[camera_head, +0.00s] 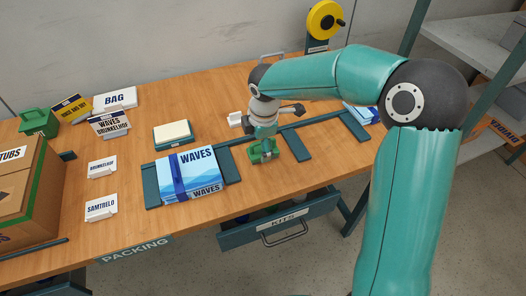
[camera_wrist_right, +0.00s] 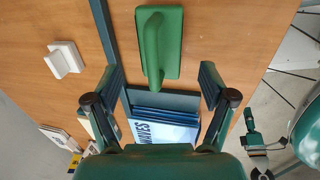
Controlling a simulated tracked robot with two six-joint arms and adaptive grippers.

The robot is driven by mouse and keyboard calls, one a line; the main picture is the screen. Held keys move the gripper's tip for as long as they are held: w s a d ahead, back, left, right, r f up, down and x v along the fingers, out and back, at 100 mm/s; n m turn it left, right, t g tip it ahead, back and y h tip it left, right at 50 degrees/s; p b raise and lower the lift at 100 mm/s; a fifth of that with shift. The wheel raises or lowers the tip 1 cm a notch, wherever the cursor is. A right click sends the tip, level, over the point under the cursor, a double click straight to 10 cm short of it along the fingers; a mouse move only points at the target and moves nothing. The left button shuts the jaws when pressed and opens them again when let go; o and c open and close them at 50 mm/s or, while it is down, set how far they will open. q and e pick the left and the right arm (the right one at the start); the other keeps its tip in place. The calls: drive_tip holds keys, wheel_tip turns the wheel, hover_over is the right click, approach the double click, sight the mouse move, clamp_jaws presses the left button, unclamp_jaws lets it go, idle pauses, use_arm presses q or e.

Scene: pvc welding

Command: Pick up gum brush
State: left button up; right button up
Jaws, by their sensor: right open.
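A green block with a raised handle, which looks like the gum brush, lies on the wooden table and shows in the right wrist view (camera_wrist_right: 168,45). In the head view its green part (camera_head: 257,156) is partly covered by my right gripper (camera_head: 263,147). In the wrist view my right gripper (camera_wrist_right: 160,79) has its two fingers wide apart, with nothing between them; the block lies just beyond the fingertips. What looks like my left gripper (camera_wrist_right: 252,136) is small at the lower right of the wrist view, its jaws unclear.
A blue WAVES booklet stack (camera_head: 186,174) lies left of the right gripper. A white block (camera_head: 236,119) is close behind it. Dark rails (camera_head: 297,146) run on the table to the right. An open KITS drawer (camera_head: 283,220) juts out below the front edge.

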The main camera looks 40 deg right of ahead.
sight(260, 151)
drive_tip(key=shift+w+d+f, duration=0.1)
drive_tip(key=shift+w+f, duration=0.05)
drive_tip(key=shift+f, duration=0.85)
drive_tip(key=shift+w+d+f, duration=0.1)
drive_tip(key=shift+f, duration=0.85)
drive_tip(key=c, duration=1.3)
drive_tip(key=shift+r, duration=0.15)
drive_tip(key=shift+r, duration=0.5)
drive_tip(key=shift+c, duration=0.5)
wheel_tip(260, 151, up, 19)
drive_tip(key=shift+a+f+p, duration=0.1)
drive_tip(key=shift+p, duration=1)
drive_tip(key=o, duration=0.6)
drive_tip(key=c, duration=0.5)
